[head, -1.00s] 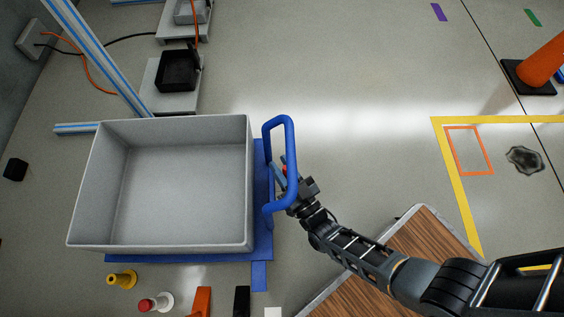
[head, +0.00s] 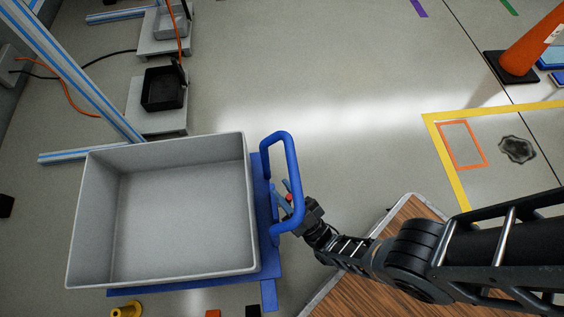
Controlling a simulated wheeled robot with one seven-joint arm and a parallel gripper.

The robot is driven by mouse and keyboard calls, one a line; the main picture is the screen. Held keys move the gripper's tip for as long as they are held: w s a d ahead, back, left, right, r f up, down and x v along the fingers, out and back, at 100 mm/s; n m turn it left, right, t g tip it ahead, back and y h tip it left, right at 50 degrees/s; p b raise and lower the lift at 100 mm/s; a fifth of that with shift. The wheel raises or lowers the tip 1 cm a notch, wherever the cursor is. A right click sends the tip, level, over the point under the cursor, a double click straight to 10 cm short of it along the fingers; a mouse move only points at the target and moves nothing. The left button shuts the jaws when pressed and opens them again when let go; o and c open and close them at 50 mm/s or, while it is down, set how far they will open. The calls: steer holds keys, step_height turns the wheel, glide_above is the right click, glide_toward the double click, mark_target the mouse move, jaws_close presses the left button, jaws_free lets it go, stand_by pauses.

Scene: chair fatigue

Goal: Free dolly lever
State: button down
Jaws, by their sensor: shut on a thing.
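The dolly is a flat blue platform (head: 270,262) with a looped blue handle (head: 290,150) at its right edge. A large grey bin (head: 75,220) sits on it. My gripper (head: 284,191) reaches in from the right, at the lower part of the handle. A small red piece (head: 289,197), which looks like the dolly's lever, shows between the fingers, and the gripper is shut on it. The handle and fingers hide most of the lever, so its angle cannot be told.
A wood-topped table (head: 365,285) stands under my arm at lower right. Blue-white rails (head: 75,70) and a platform with a black bin (head: 163,90) are at upper left. An orange cone (head: 530,52) stands far right. The floor right of the handle is clear.

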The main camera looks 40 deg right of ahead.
steer(key=c, duration=1)
jaws_free()
steer(key=s+d+r+p, duration=0.1)
steer(key=d+r+p, duration=0.1)
steer(key=d+r, duration=0.1)
steer(key=s+d+r+p, duration=0.2)
steer(key=d+r+p, duration=0.1)
steer(key=d+r, duration=0.1)
steer(key=s+d+r+p, duration=0.2)
steer(key=d+r+p, duration=0.1)
steer(key=r, duration=0.1)
steer(key=shift+s+d, duration=0.15)
steer(key=shift+s, duration=0.1)
